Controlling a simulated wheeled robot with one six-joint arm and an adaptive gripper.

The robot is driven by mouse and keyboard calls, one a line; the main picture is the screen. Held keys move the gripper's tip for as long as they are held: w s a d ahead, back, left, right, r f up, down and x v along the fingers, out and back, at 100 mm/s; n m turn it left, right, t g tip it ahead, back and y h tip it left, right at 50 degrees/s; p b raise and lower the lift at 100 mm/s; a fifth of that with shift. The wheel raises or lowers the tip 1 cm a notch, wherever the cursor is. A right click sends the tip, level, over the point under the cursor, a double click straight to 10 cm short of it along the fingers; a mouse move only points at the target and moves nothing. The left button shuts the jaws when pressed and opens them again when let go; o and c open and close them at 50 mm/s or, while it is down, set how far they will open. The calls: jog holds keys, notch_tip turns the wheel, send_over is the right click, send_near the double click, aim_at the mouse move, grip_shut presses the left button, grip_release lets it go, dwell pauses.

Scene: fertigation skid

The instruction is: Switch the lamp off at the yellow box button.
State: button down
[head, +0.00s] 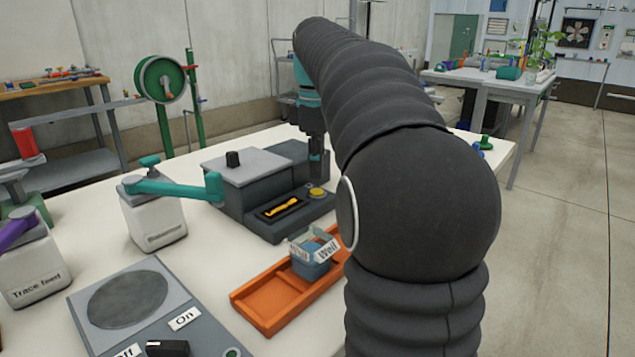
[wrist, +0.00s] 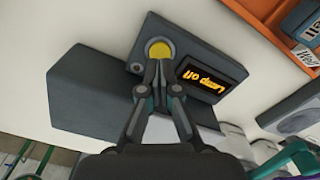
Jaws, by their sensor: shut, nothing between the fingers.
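A dark grey box (head: 262,180) stands on the white table, with a yellow button (head: 317,193) on its low front part. The button (wrist: 160,50) also shows in the wrist view, partly covered by my fingertips. Beside it a black display (head: 282,207) carries orange lettering; in the wrist view the display (wrist: 210,82) is upside down and reads "Lamp off". My gripper (head: 316,168) points down over the button. In the wrist view my gripper (wrist: 158,68) is shut and empty, its tips at the button's edge. I cannot tell whether they touch it.
An orange tray (head: 262,318) holding a blue-grey labelled container (head: 312,262) lies in front of the box. A white block with a teal lever (head: 175,187) stands to its left. A grey panel with a round plate (head: 128,298) is at the front left.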

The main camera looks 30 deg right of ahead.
aim_at(317, 191)
jog(key=shift+r+p, duration=0.45)
jog(key=shift+r, duration=1.45)
